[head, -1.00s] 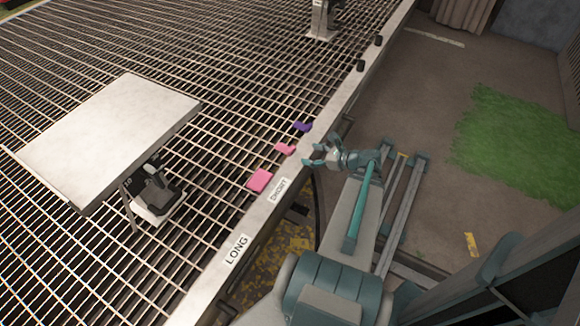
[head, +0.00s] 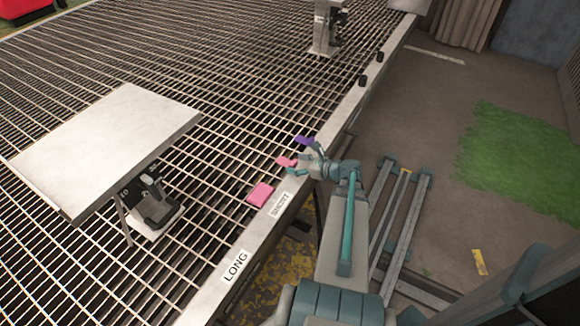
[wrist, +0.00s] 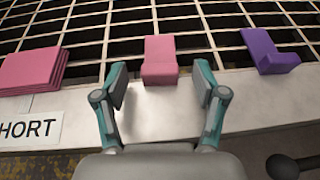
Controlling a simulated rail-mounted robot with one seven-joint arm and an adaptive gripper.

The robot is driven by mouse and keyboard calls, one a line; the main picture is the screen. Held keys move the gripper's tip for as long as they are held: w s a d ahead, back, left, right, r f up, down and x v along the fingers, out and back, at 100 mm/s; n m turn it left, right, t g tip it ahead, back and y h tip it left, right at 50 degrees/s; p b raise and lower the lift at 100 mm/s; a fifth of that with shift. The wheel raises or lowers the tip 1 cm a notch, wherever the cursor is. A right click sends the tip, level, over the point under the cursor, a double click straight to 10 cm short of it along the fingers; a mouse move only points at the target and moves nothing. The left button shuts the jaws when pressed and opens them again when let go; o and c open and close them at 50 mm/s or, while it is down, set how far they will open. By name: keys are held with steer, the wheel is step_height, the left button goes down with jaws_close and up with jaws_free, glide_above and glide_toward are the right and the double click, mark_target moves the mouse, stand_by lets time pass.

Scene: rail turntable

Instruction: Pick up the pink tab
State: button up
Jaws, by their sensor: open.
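The pink tab (head: 286,161) lies at the inner edge of the metal border of the grating. In the wrist view the pink tab (wrist: 160,58) is upper centre, with a flat far part and a raised near lip. My gripper (head: 302,159) is over the border beside the tab, partly hiding it in the head view. In the wrist view my gripper (wrist: 161,78) is open and empty, its fingers appearing to either side of the tab's near end. I cannot tell how far above the tab the fingertips are.
A purple tab (wrist: 268,50) lies to the right and a stack of pink sheets (wrist: 34,68) to the left, by the SHORT label (wrist: 30,130). A tilted pale panel (head: 108,145) stands on the grating. A dark knob (wrist: 282,166) is at the lower right.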

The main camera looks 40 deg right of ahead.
steer(key=shift+x, duration=0.8)
steer(key=c, duration=1.2)
